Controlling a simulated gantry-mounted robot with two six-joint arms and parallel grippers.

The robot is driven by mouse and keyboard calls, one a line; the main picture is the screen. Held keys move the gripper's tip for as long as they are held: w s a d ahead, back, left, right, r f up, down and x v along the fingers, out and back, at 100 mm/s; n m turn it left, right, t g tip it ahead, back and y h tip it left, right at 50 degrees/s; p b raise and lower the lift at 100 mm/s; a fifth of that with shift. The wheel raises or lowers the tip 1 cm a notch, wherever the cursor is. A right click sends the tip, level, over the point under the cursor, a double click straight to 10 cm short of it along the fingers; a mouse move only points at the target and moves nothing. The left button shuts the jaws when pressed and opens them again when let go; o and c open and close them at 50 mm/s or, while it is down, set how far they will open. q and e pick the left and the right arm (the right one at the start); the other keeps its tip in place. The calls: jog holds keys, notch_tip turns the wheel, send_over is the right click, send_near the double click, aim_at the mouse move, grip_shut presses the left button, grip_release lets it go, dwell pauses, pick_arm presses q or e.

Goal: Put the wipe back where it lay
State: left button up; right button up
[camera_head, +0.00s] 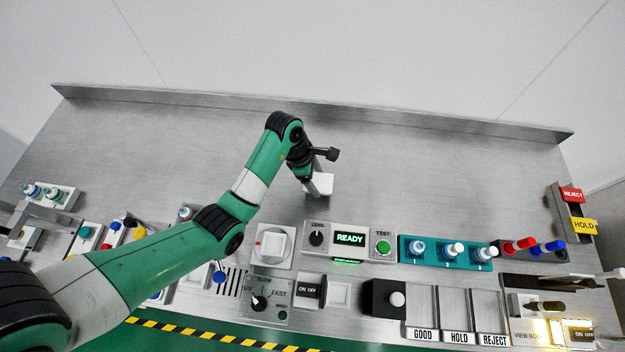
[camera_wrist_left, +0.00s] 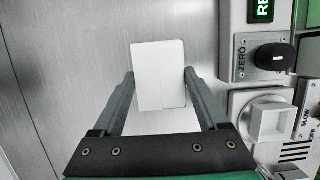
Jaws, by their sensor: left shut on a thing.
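The wipe (camera_wrist_left: 158,70) is a small white rectangle, seen in the left wrist view between my two fingertips. In the head view it shows as a white patch (camera_head: 323,184) over the bare steel bench, behind the READY panel. My left gripper (camera_head: 311,187) is shut on the wipe, with one finger at each side edge of it. Whether the wipe touches the bench or hangs just above it I cannot tell. My right gripper is in neither view.
The READY panel (camera_head: 349,239) and a white square dish (camera_head: 273,244) stand just in front of the gripper. A teal rack (camera_head: 447,253) with several capped vials is to the right. The bench (camera_head: 430,165) behind these is clear up to its back ledge.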

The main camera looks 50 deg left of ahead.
pick_arm(q)
jog(key=f+b, duration=0.1)
jog(key=a+f+b, duration=0.1)
jog(key=f, duration=0.1)
jog(key=a+f+b, duration=0.1)
jog(key=shift+w+f+b, duration=0.3)
jog(key=shift+b, duration=0.1)
jog(key=shift+d+f+b, duration=0.1)
jog(key=shift+f+b, duration=0.2)
jog(key=shift+s+d, duration=0.15)
jog(key=shift+d, duration=0.1)
jog(key=shift+r, duration=0.15)
jog(key=o, duration=1.2)
